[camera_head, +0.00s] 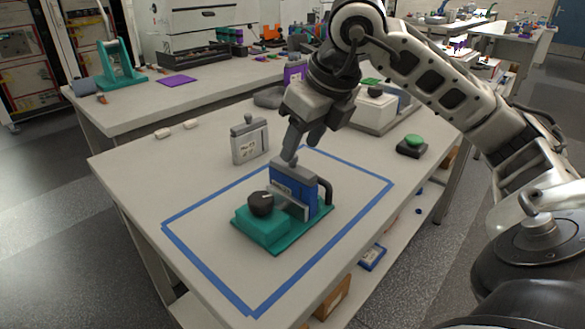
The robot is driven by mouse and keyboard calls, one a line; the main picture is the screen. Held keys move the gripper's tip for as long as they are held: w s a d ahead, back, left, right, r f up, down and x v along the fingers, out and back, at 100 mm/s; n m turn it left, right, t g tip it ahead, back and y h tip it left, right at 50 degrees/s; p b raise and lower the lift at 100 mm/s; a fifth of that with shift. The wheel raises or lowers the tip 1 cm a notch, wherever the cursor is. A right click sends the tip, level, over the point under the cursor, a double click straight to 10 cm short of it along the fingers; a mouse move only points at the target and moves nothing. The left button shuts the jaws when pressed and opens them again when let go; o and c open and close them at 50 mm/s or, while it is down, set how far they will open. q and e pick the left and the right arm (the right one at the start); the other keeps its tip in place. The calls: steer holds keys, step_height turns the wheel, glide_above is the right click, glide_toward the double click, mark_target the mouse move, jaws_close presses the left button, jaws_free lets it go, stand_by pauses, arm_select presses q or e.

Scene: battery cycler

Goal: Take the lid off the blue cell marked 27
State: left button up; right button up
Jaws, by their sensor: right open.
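The blue cell (292,187) stands upright in a green fixture (271,234) on the table, inside a blue tape outline. A grey lid (289,162) with a small knob covers its top; the number on the cell is too small to read. My right gripper (301,150) points down just above the lid, with its fingers open near the knob. I cannot tell whether a finger touches it. The fixture has a black knob (261,204) at its front left and a dark curved handle at its right. My left gripper is not in view.
A grey cell with a label (249,141) stands behind the outline. A green button on a black base (413,145) is at the right, and a light-coloured device (374,107) stands at the back. The table's front left is clear.

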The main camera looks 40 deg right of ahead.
mark_target(296, 157)
steer(key=x, duration=0.4)
steer(key=shift+s+f, duration=0.1)
steer(key=shift+f, duration=0.1)
jaws_close()
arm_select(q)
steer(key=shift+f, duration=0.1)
arm_select(e)
steer(key=shift+r, duration=0.15)
steer(key=shift+r, duration=0.25)
step_height(296, 157, up, 2)
steer(key=shift+r, duration=0.2)
arm_select(q)
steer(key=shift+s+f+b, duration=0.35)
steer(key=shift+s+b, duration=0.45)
steer(key=shift+b, duration=0.2)
arm_select(e)
steer(key=s+r, duration=0.4)
steer(key=s, duration=0.3)
steer(key=s+r+n, duration=0.1)
steer(key=s+r, duration=0.3)
steer(key=s, duration=0.3)
steer(key=shift+s+d+r+n+y, duration=0.2)
steer(key=shift+s+r+n+y, duration=0.1)
steer(key=shift+r, duration=0.1)
